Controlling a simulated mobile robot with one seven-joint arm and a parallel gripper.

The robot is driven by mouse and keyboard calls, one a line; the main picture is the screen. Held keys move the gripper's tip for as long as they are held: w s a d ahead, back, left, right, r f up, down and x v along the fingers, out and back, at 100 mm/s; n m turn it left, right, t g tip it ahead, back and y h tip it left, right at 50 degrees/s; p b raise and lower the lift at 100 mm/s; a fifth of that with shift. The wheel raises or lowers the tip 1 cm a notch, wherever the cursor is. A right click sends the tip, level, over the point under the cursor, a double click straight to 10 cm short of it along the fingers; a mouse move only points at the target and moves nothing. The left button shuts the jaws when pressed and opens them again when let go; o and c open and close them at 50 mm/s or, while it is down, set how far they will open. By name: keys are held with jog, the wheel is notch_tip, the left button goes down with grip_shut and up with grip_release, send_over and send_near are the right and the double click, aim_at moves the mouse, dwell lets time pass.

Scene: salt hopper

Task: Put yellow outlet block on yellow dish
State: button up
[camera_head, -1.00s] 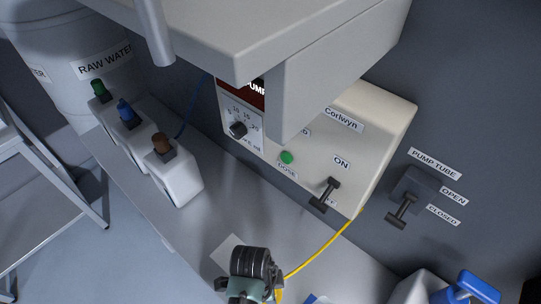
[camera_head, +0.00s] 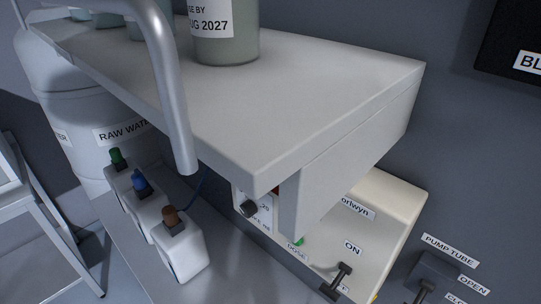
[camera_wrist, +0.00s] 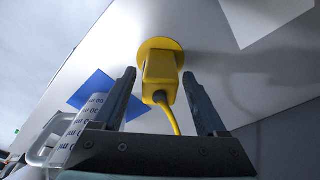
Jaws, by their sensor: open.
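The yellow outlet block (camera_wrist: 158,68) shows in the wrist view, with a dark cable gland and a yellow tube (camera_wrist: 172,122) running from it. It overlaps the round yellow dish (camera_wrist: 172,43), whose rim shows beyond it; the block appears to rest on the dish, but contact is partly hidden. My gripper (camera_wrist: 160,74) is open, with one finger on each side of the block and gaps visible. The block, dish and gripper are outside the head view.
In the wrist view, a blue sheet (camera_wrist: 95,88) and a white sheet (camera_wrist: 262,18) lie on the light surface. In the head view, a thick shelf (camera_head: 290,90) overhangs the pump unit (camera_head: 385,215).

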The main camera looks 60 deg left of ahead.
jog(key=r, duration=0.3)
jog(key=s+r, duration=0.1)
jog(key=r, duration=0.3)
jog(key=a+r, duration=0.1)
jog(key=r, duration=0.3)
jog(key=shift+s, duration=0.2)
